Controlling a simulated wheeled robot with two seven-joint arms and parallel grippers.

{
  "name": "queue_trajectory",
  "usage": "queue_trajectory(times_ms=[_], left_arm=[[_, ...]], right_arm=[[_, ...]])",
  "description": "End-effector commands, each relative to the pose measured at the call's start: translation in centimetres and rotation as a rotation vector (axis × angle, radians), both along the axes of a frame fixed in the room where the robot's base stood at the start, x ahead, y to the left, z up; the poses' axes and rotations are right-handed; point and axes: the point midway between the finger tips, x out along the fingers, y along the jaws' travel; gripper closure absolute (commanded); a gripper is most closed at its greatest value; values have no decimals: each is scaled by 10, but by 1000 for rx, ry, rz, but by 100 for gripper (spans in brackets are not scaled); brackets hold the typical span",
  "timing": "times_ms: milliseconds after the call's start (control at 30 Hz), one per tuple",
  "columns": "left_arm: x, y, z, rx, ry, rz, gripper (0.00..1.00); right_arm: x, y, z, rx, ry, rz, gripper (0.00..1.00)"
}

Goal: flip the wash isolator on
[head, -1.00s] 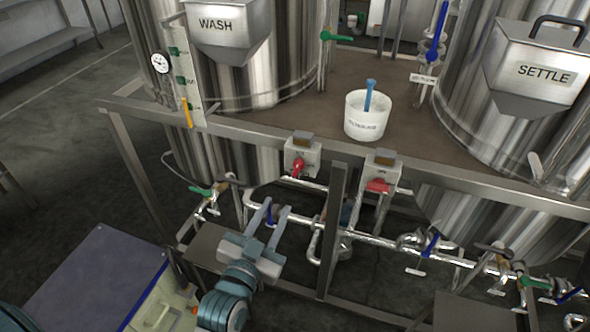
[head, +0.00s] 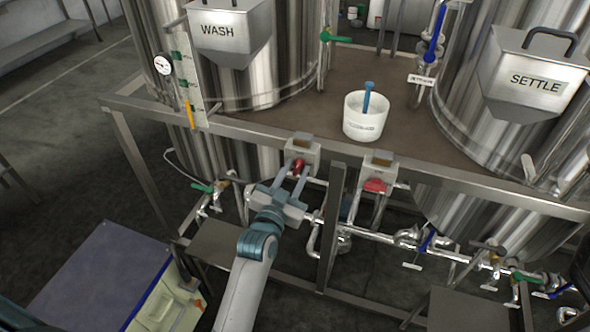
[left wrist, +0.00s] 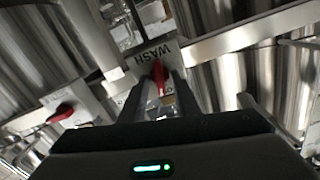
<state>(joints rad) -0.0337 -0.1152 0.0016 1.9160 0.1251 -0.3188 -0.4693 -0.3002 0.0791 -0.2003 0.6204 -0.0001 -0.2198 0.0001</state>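The wash isolator (head: 303,150) is a small grey box on the frame's front rail, below the WASH tank, with a red handle (head: 298,166). Its WASH label (left wrist: 156,53) reads in the left wrist view, where the red handle (left wrist: 159,74) shows between my finger ends. My left gripper (head: 290,176) is just in front of and below the handle. Its two fingers are apart, one on each side of the handle; whether they touch it I cannot tell. The handle's lower part is partly hidden by the fingers. My right gripper is not in view.
A second isolator (head: 379,168) with a red handle is to the right, past a steel post (head: 331,230). Pipes and valves run below the rail. A white bucket (head: 352,126) stands on the deck. A box-like cabinet (head: 95,275) is at lower left.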

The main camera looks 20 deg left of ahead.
Motion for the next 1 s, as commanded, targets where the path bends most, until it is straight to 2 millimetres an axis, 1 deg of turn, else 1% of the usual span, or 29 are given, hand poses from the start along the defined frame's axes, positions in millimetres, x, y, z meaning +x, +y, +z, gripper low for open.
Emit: queue_trajectory(times_ms=[267, 300, 367, 400, 667, 900, 1000], left_arm=[[1, 0, 0, 0, -1, 0, 71], [1, 0, 0, 0, -1, 0, 76], [1, 0, 0, 0, -1, 0, 90], [1, 0, 0, 0, -1, 0, 100], [1, 0, 1, -27, 1, 0, 100], [1, 1, 2, -207, 8, -1, 100], [1, 1, 1, -248, 9, -1, 100]], right_arm=[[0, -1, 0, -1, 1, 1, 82], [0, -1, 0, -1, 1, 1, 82], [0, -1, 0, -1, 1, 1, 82], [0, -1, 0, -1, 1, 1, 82], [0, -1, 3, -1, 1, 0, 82], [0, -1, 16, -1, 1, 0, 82], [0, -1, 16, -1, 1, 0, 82]])
